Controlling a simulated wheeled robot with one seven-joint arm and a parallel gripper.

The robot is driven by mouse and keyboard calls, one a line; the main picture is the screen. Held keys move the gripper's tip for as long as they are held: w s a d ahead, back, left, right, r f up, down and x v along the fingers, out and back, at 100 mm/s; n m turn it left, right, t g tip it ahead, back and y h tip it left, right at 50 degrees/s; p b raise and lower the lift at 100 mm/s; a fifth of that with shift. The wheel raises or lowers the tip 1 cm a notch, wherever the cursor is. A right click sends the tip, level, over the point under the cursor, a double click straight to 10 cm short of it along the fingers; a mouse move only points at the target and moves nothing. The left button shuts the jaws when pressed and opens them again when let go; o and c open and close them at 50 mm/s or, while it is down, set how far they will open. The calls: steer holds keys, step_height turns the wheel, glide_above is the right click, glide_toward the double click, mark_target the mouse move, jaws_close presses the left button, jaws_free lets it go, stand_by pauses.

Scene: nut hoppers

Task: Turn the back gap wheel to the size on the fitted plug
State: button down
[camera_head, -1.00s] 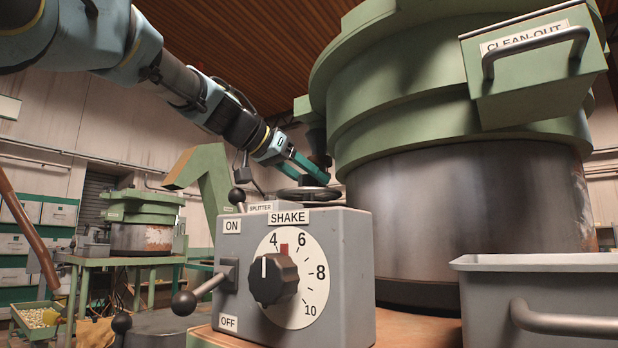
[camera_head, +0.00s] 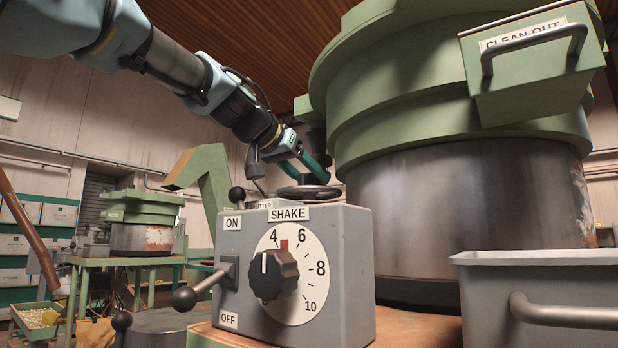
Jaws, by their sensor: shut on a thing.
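A dark handwheel (camera_head: 309,192) shows behind the top of the grey SHAKE control box, its lower part hidden by the box. My gripper (camera_head: 318,181), with teal fingers, reaches down to the wheel from the upper left and is shut on its rim. The exact contact is small and partly hidden. No size marking on the wheel and no fitted plug can be made out in this view.
The grey control box (camera_head: 348,262) with a black knob (camera_head: 272,275) and an ON/OFF lever (camera_head: 205,284) stands in front. A large green and steel hopper (camera_head: 450,205) rises on the right. A grey bin (camera_head: 545,290) is at lower right.

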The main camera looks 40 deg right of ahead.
steer(key=shift+n+t+y, duration=0.4)
steer(key=shift+n+t, duration=0.6)
steer(key=shift+t, duration=0.1)
steer(key=shift+n+t+y, duration=0.4)
steer(key=shift+n+t, duration=0.4)
steer(key=shift+t, duration=0.1)
steer(key=n+t+y+b, duration=0.1)
steer(key=n+t+b, duration=0.1)
steer(key=b, duration=0.1)
steer(key=shift+f+y, duration=0.15)
steer(key=shift+y, duration=0.15)
steer(key=shift+n+t+y+b, duration=0.4)
steer(key=shift+n+t+b, duration=0.2)
steer(key=shift+n, duration=0.1)
steer(key=shift+c, duration=1.4)
jaws_free()
steer(key=shift+r, duration=0.2)
steer(key=shift+r, duration=0.1)
